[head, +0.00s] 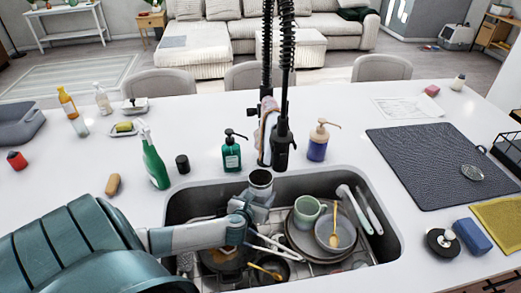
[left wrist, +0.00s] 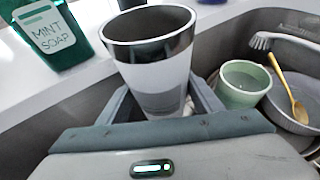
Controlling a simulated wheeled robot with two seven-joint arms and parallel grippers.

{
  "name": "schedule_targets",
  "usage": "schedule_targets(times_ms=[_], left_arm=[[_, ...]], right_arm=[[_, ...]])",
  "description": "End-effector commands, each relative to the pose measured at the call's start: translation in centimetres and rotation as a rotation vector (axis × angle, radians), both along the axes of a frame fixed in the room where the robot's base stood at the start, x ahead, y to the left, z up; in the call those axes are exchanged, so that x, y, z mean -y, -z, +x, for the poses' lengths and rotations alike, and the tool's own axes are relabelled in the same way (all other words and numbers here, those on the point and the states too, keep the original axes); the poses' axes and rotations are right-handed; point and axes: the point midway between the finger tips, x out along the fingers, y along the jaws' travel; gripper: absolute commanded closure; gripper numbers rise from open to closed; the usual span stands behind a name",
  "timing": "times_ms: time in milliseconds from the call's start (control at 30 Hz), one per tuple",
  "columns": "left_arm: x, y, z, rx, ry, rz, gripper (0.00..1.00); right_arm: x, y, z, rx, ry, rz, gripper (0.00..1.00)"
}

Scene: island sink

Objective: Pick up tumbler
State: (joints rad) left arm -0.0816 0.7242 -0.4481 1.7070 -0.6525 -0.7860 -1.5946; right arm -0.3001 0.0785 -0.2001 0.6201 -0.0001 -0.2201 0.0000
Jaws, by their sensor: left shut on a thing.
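The tumbler (left wrist: 155,82) is a white and steel cup with a dark inside. In the left wrist view it stands between the two fingers of my left gripper (left wrist: 165,105), which is shut on it. In the head view the tumbler (head: 261,181) shows its dark open top, roughly upright, above the far left part of the sink. My left gripper (head: 258,202) is just below its rim there. The tumbler's lower end is hidden by the gripper. My right gripper is not in view.
The sink (head: 398,226) holds stacked plates, a green mug (head: 307,211), a bowl (head: 336,230), brushes and pans. A black faucet (head: 281,140) rises behind it. A green soap bottle (head: 231,153) and a spray bottle (head: 154,162) stand on the counter. A dark mat (head: 425,160) lies right.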

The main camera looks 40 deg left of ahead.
Motion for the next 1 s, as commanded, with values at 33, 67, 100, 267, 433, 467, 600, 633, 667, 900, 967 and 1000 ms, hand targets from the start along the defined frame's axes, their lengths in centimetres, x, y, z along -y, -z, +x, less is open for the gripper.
schedule_targets(times_ms=[33, 67, 100, 267, 433, 467, 600, 633, 667, 900, 967, 1000], left_arm=[[-0.1, -0.6, 0.1, 0.004, 0.001, 0.001, 0.72], [0.0, -1.0, 0.1, 0.004, 0.001, 0.002, 0.72], [-0.1, -1.4, 0.1, 0.004, 0.001, 0.002, 0.72], [0.3, -2.1, -0.7, -0.001, 0.001, 0.0, 0.72], [0.9, -2.1, -2.5, -0.001, 0.0, 0.0, 0.72], [1.1, -2.1, -2.8, 0.0, 0.0, 0.001, 0.72], [1.7, -2.1, -4.2, 0.001, 0.001, 0.001, 0.72], [1.8, -2.1, -4.6, 0.0, 0.002, 0.002, 0.72], [2.0, -2.1, -4.9, -0.001, 0.002, 0.001, 0.72], [3.0, -2.1, -7.5, 0.0, 0.001, 0.001, 0.72], [3.2, -2.1, -8.1, 0.0, 0.001, 0.001, 0.72], [3.4, -2.1, -8.5, 0.0, 0.002, -0.001, 0.72]], right_arm=[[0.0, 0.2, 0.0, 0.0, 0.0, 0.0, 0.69], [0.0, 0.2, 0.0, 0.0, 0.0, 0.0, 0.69], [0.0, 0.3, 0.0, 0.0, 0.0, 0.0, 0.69], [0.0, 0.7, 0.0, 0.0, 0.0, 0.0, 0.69], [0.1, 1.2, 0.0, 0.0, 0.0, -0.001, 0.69], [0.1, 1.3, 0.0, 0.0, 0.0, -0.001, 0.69], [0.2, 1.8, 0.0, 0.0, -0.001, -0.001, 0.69], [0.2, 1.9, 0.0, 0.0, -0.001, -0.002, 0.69], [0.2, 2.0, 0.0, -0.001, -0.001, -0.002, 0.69], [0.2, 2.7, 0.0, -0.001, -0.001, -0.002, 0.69], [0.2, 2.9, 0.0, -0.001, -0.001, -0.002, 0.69], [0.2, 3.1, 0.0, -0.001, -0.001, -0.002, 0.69]])
